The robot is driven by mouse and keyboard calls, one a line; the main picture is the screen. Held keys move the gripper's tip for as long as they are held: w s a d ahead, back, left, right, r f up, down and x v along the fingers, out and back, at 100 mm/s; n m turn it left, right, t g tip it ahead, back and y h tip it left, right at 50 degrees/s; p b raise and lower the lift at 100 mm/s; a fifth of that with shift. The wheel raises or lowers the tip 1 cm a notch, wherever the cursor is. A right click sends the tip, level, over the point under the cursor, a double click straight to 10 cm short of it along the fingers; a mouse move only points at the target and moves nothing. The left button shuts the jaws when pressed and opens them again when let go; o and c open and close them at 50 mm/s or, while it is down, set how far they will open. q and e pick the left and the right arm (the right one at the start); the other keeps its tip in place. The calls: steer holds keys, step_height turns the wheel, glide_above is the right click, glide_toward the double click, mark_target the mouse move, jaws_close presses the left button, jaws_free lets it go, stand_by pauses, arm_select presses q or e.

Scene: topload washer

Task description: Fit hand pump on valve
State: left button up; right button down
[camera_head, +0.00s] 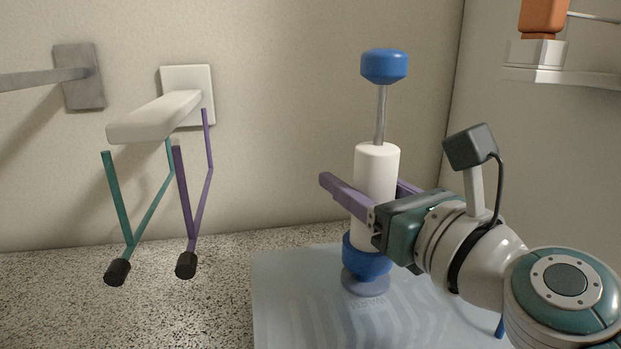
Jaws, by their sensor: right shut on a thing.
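The hand pump has a white cylinder (376,162), a blue knob (385,66) on a raised metal rod, and a blue lower cup (366,262). It stands about upright. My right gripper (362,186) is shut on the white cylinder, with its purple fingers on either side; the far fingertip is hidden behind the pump. A grey round piece (365,284), seemingly the valve, shows directly below the blue cup on a pale blue bag (300,310). I cannot tell whether the cup touches it or is seated. My left gripper is not in view.
Two tong-like tools, teal (118,200) and purple (208,150), with black tips hang from a white wall bracket (155,115) at left. A grey bracket (80,76) is beside it. The speckled counter (60,300) is clear at left. An orange object (543,16) stands on a white shelf (560,77).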

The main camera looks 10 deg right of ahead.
steer(key=shift+f+b, duration=0.9)
steer(key=shift+f, duration=0.2)
steer(key=shift+c, duration=1)
jaws_free()
steer(key=v, duration=0.9)
steer(key=shift+s+d, duration=0.15)
steer(key=shift+s, duration=0.35)
steer(key=shift+r, duration=0.1)
